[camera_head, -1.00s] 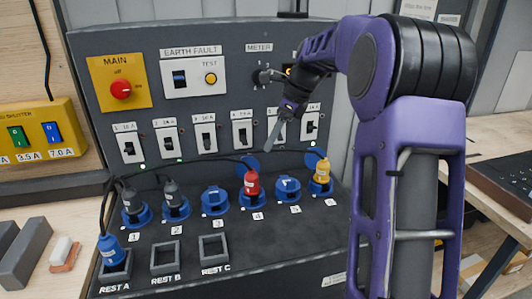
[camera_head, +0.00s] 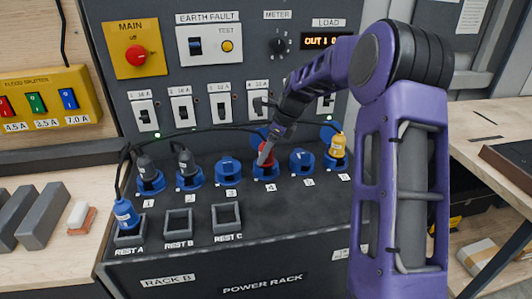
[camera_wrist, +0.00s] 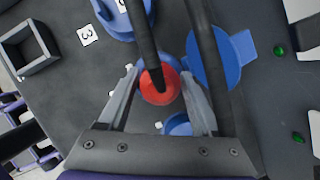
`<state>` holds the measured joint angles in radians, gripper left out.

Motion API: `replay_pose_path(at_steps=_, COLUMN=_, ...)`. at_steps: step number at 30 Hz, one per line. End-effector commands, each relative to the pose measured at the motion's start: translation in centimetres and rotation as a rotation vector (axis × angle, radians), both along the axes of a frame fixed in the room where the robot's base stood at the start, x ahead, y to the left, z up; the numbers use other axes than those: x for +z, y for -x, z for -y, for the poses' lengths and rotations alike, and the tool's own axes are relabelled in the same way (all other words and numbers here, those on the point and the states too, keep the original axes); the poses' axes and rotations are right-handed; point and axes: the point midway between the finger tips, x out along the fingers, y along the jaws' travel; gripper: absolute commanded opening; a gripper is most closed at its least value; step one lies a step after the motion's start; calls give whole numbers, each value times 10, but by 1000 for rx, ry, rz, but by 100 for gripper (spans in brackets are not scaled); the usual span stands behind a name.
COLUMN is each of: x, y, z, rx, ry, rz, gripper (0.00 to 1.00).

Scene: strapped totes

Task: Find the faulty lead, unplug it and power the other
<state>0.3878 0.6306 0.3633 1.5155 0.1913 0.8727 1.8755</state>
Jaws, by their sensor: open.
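The red plug (camera_head: 268,158) sits in blue socket 4 (camera_head: 263,172) on the rack. In the wrist view the red plug (camera_wrist: 160,84) stands between the open fingers of my gripper (camera_wrist: 157,98), and its dark cable runs upward. I cannot tell whether the fingers touch it. Two black plugs (camera_head: 148,169) (camera_head: 188,164) are in sockets 1 and 2. A yellow plug (camera_head: 338,146) is in the rightmost socket. A blue plug (camera_head: 125,213) stands in rest A (camera_head: 130,235). The load display (camera_head: 326,41) is lit, partly hidden by my arm.
Rests B (camera_head: 179,222) and C (camera_head: 226,216) are empty. Sockets 3 (camera_head: 229,171) and 5 (camera_head: 302,162) hold no plug. Several breakers (camera_head: 182,108), a main switch (camera_head: 137,55) and a meter knob (camera_head: 280,46) are on the upright panel. Dark cables cross behind the plugs.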

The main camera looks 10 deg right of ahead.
Motion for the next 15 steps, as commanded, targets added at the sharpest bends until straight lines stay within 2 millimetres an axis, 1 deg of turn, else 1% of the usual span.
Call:
replay_pose_path(at_steps=3, x=-3, y=-1, z=-2, rx=0, ry=0, rz=0, gripper=66)
replay_pose_path(at_steps=10, x=-3, y=-1, z=-2, rx=0, ry=0, rz=0, gripper=66)
replay_pose_path(at_steps=14, x=-3, y=-1, z=-2, rx=0, ry=0, rz=0, gripper=42)
replay_pose_path(at_steps=15, x=-3, y=-1, z=-2, rx=0, ry=0, rz=0, gripper=35)
